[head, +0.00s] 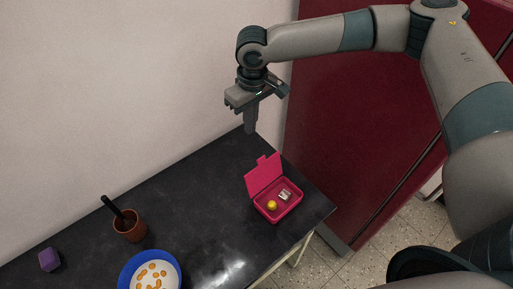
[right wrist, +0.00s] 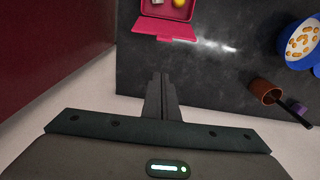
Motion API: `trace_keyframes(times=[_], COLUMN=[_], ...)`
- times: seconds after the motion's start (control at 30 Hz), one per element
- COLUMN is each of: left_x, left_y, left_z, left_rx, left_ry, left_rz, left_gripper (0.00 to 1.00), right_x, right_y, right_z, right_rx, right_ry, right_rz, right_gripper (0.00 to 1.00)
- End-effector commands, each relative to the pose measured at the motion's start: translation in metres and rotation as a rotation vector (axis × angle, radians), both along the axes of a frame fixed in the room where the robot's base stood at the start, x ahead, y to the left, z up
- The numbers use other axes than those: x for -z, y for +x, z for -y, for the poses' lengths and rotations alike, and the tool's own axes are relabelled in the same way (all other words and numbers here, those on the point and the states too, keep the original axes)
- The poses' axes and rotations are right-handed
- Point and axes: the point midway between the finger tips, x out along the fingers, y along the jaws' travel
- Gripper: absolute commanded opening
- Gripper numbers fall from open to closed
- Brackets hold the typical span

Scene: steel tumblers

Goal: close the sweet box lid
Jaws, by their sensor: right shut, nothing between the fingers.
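The pink sweet box (head: 290,209) stands near the right end of the dark table. Its lid (head: 263,174) is open and tilts up along the back-left side. A yellow ball (head: 272,205) and a small silvery piece (head: 285,195) lie inside. My right gripper (head: 249,131) points down, shut and empty, beyond the lid near the table's back edge and apart from the box. In the right wrist view the shut fingers (right wrist: 161,80) show below the lid (right wrist: 163,30), with the box (right wrist: 168,10) cut off at the top. My left gripper is out of view.
A brown pot (head: 129,229) with a dark stick, a blue-rimmed plate (head: 128,271) with orange pieces and a purple block (head: 49,259) stand to the left on the table (head: 185,212). A wall is behind; a dark red cabinet (head: 350,120) is at right.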

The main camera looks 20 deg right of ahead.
Motion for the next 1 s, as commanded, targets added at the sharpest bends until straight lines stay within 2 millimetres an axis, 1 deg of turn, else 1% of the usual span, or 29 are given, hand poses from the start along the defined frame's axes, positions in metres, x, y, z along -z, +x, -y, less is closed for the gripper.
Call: trace_keyframes(times=[0.27, 0.47, 0.67, 1.0], left_x=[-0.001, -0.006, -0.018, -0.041], left_y=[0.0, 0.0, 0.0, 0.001], left_z=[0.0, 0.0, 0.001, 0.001], left_rx=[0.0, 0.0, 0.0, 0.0], left_ry=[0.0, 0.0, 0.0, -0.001], left_rz=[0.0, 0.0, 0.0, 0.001], left_gripper=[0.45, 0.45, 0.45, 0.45], right_x=[0.001, 0.01, 0.034, 0.089], right_y=[0.0, 0.001, 0.002, 0.006], right_z=[-0.001, -0.001, -0.002, -0.003], right_rx=[-0.002, -0.001, -0.002, -0.002], right_ry=[0.0, 0.0, -0.001, -0.001], right_rz=[0.001, 0.001, -0.001, -0.001], right_gripper=[0.0, 0.0, 0.0, 0.0])
